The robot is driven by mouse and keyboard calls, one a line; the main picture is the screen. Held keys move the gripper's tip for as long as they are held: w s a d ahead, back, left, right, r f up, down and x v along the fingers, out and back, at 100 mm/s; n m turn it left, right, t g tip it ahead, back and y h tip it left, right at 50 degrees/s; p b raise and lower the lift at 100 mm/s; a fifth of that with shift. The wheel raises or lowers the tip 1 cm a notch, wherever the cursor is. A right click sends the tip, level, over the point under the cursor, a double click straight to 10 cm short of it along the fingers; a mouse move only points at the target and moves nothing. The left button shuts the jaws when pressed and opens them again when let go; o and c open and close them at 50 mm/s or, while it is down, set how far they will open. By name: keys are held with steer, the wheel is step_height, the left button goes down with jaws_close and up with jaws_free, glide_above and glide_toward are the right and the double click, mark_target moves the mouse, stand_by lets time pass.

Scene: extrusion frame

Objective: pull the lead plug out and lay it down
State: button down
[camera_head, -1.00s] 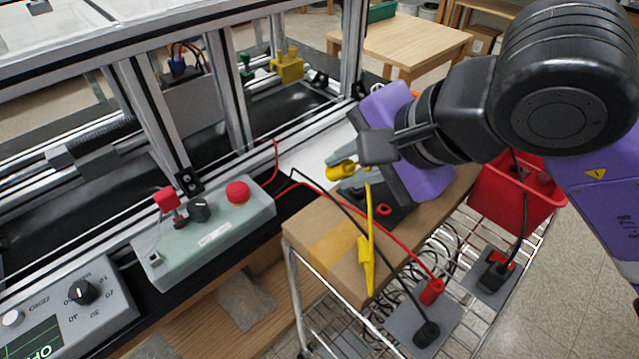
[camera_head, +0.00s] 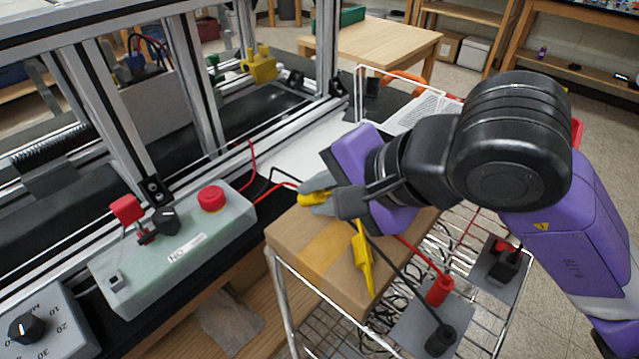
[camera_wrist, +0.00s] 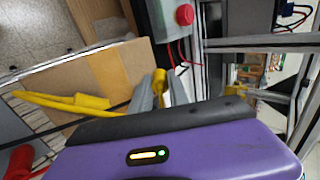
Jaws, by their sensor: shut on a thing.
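The yellow plug (camera_head: 312,199) is between the fingers of my gripper (camera_head: 318,194), above the far left part of the cardboard box (camera_head: 300,232). In the wrist view the yellow plug (camera_wrist: 160,80) shows between the two grey fingers of my gripper (camera_wrist: 161,92), which are shut on it. A yellow lead with a yellow clip-like end (camera_head: 362,258) hangs over the box. In the wrist view this yellow end (camera_wrist: 88,101) lies across the box. No socket shows around the plug, and my gripper and wrist hide part of the box top.
A grey-green control box (camera_head: 172,255) with a red button (camera_head: 211,198) stands left of the cardboard box. A red plug (camera_head: 439,291) and a black plug (camera_head: 440,340) are in a grey plate at the lower right. Black and red leads cross near the box.

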steer(key=shift+f+b, duration=0.3)
steer(key=shift+f, duration=1.15)
steer(key=c, duration=1.2)
jaws_free()
steer(key=shift+f, duration=0.1)
steer(key=shift+o, duration=0.2)
steer(key=shift+v, duration=4)
